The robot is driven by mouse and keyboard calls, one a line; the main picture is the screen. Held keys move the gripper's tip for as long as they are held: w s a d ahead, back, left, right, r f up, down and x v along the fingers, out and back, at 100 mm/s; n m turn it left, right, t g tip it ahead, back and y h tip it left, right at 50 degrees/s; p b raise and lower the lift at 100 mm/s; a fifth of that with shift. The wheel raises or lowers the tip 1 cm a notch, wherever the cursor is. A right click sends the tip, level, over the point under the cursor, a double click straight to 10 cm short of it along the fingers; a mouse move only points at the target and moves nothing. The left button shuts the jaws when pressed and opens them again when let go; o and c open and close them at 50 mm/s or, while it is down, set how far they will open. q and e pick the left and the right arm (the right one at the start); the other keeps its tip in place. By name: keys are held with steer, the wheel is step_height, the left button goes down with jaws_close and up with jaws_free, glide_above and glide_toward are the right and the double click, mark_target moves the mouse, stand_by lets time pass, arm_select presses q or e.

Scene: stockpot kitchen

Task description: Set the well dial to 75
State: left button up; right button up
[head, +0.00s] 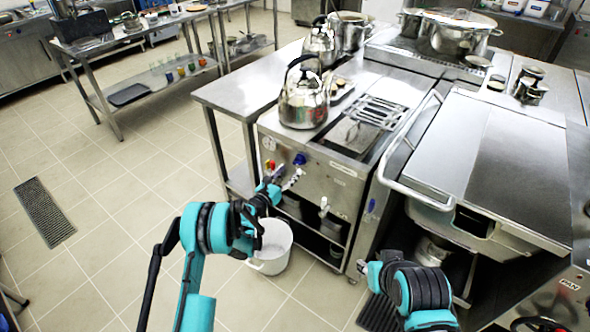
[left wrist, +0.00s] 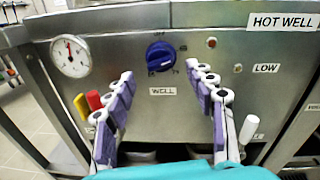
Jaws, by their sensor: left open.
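The blue well dial (left wrist: 160,56) sits on the steel front panel above the label "WELL" (left wrist: 162,91). It also shows in the head view (head: 299,159). The pointer mark on the dial is too small to read surely. My left gripper (left wrist: 160,74) is open and empty, with its purple-padded fingers apart on either side of the dial's column, their tips near the dial's height in the picture. In the head view the left gripper (head: 284,183) is just in front of the panel, below the dial. Of my right gripper (head: 366,268) only a small part shows at the lower right; its jaws are unclear.
A round gauge (left wrist: 69,56) is left of the dial, with red (left wrist: 93,100) and yellow (left wrist: 81,106) handles below it. A white-handled tap (left wrist: 249,128) is at right. A white bucket (head: 272,246) stands below; a kettle (head: 304,98) stands on top.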

mark_target(296, 164)
arm_select(q)
steer(key=b+x, duration=0.1)
steer(key=x, duration=0.4)
steer(key=shift+w, duration=0.2)
steer(key=c, duration=1.1)
